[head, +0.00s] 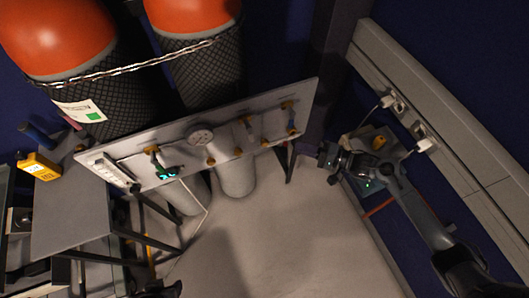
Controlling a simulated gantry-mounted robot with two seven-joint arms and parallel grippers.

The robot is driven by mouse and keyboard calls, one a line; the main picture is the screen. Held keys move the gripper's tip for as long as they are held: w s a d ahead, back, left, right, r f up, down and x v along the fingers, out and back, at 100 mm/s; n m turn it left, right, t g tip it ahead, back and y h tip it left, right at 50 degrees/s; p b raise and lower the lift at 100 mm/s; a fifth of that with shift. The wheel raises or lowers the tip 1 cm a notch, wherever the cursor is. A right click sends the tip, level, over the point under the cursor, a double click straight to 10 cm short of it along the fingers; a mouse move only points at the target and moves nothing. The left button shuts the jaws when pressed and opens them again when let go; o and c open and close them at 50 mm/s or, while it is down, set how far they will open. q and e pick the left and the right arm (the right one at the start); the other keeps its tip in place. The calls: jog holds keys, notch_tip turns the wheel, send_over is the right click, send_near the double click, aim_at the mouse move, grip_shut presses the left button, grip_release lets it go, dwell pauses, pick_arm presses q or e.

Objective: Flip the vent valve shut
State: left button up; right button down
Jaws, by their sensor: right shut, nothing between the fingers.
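A pale slanted panel (227,141) carries several valves and a round gauge (200,137). One valve lever (249,128) with a yellow fitting stands right of the gauge. The labels are too small to read, so I cannot tell which is the vent valve. My right gripper (329,160) is shut and empty, to the right of the panel's lower right end and apart from the levers. My left gripper is not clearly in view.
Two orange-topped cylinders (60,35) (194,15) stand behind the panel, held by a chain. A yellow handheld device (38,166) lies on the grey bench (72,222) at left. A wall rail (432,112) with sockets runs at right. The floor (285,240) in front is clear.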

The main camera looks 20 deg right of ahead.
aim_at(249, 131)
pick_arm(q)
notch_tip(249, 131, down, 8)
jog(key=b, duration=0.6)
jog(key=shift+f+b, duration=0.2)
jog(key=shift+b, duration=0.2)
pick_arm(e)
jog(key=x, duration=1.4)
jog(key=shift+a+f+n, duration=0.15)
jog(key=shift+f+n, duration=0.25)
pick_arm(q)
jog(key=shift+a, duration=0.15)
pick_arm(e)
jog(key=shift+s, duration=0.15)
pick_arm(q)
jog(key=shift+r, duration=0.1)
jog(key=shift+d+r+p, duration=0.2)
jog(key=shift+r+p, duration=0.45)
jog(key=shift+p, duration=0.1)
pick_arm(e)
jog(key=shift+s+a+f+m+t+y, duration=0.15)
jog(key=shift+a+m+t+y, duration=0.15)
jog(key=shift+a+m, duration=0.15)
